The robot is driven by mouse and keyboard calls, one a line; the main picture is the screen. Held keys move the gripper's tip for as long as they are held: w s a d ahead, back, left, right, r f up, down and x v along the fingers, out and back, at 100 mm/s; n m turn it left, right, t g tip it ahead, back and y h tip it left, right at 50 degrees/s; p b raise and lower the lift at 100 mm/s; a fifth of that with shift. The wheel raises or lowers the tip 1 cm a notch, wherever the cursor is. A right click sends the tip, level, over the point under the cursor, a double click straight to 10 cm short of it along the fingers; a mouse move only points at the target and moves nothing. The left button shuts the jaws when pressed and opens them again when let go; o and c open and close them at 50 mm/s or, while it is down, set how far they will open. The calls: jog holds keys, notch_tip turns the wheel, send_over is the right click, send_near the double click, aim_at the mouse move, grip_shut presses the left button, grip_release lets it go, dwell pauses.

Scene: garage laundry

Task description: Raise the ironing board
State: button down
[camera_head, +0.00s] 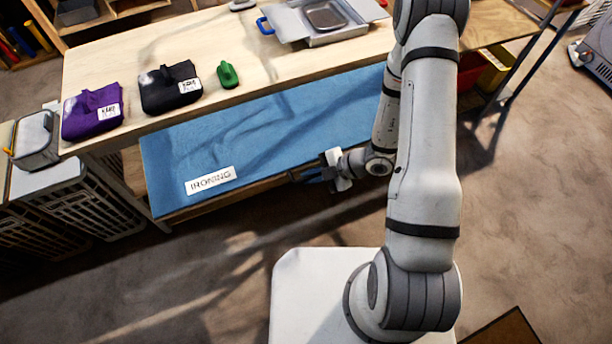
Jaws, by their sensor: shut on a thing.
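The ironing board (265,132) is a long blue padded panel along the front of the wooden workbench, with a white "IRONING" label at its near left. It lies just below the bench's front edge; its exact tilt is hard to tell from above. My gripper (308,174) is at the board's near edge, right of the label, shut on that edge. The fingertips are small and dark here, so the exact contact is not clear. My arm covers the board's right end.
On the workbench (130,65) lie a purple folded cloth (92,112), a black one (170,88), a green object (227,74) and a grey tray (322,22). Crates (75,205) stand at the left, with a grey container (35,140) on top. The floor in front is mostly clear.

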jog(key=shift+s+r+p, duration=0.1)
jog(key=shift+r+p, duration=0.2)
jog(key=shift+r, duration=0.3)
jog(key=shift+r, duration=0.1)
jog(key=c, duration=1.9)
grip_release()
jog(key=shift+c, duration=0.2)
jog(key=shift+o, duration=0.9)
jog(key=shift+s+d+r, duration=0.1)
jog(key=shift+s+r, duration=0.05)
jog(key=shift+s, duration=0.05)
jog(key=shift+w, duration=0.15)
jog(key=shift+d, duration=0.2)
jog(key=v, duration=0.7)
jog(key=shift+r+b, duration=0.2)
jog(key=shift+b, duration=0.1)
